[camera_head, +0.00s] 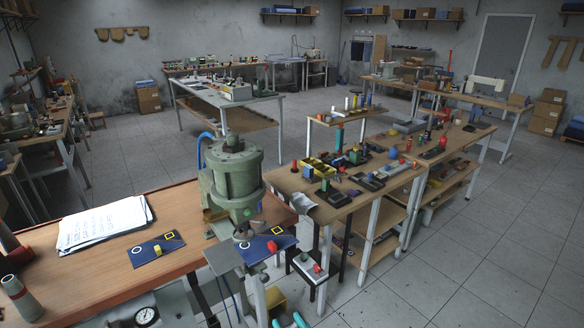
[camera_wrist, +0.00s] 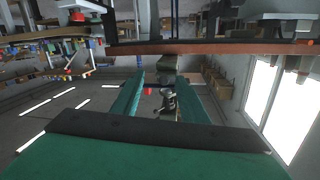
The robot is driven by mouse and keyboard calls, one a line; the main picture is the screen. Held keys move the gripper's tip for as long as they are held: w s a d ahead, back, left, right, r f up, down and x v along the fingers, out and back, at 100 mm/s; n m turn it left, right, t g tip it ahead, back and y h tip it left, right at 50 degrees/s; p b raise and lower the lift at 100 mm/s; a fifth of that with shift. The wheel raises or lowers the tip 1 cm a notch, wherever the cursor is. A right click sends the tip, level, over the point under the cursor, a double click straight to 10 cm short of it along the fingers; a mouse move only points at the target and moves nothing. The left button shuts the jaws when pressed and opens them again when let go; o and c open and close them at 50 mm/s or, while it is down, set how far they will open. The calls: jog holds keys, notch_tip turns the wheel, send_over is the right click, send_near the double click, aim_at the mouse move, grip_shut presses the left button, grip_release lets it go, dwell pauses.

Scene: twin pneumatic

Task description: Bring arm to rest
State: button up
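The rest of my arm is out of that view.
A green pneumatic press (camera_head: 233,178) stands at the wooden bench's (camera_head: 85,265) right end. Blue plates carry a yellow piece (camera_head: 158,250) and a red piece (camera_head: 272,246). Papers (camera_head: 105,224) and a gauge (camera_head: 147,316) are at left. Open floor (camera_head: 450,260) lies right, beyond a cluttered table (camera_head: 345,205).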

jog(key=s+d+f+m+h, duration=0.2)
jog(key=s+f+h, duration=0.1)
jog(key=s+f, duration=0.4)
jog(key=s+d+f+m+h, duration=0.2)
jog(key=s+f+h, duration=0.25)
jog(key=s, duration=0.55)
jog(key=a+r+v, duration=0.1)
jog(key=a+v, duration=0.1)
jog(key=v, duration=0.8)
jog(key=a+r+v, duration=0.1)
jog(key=a+v, duration=0.1)
jog(key=v, duration=0.8)
jog(key=shift+r+n, duration=0.3)
jog(key=shift+r, duration=0.1)
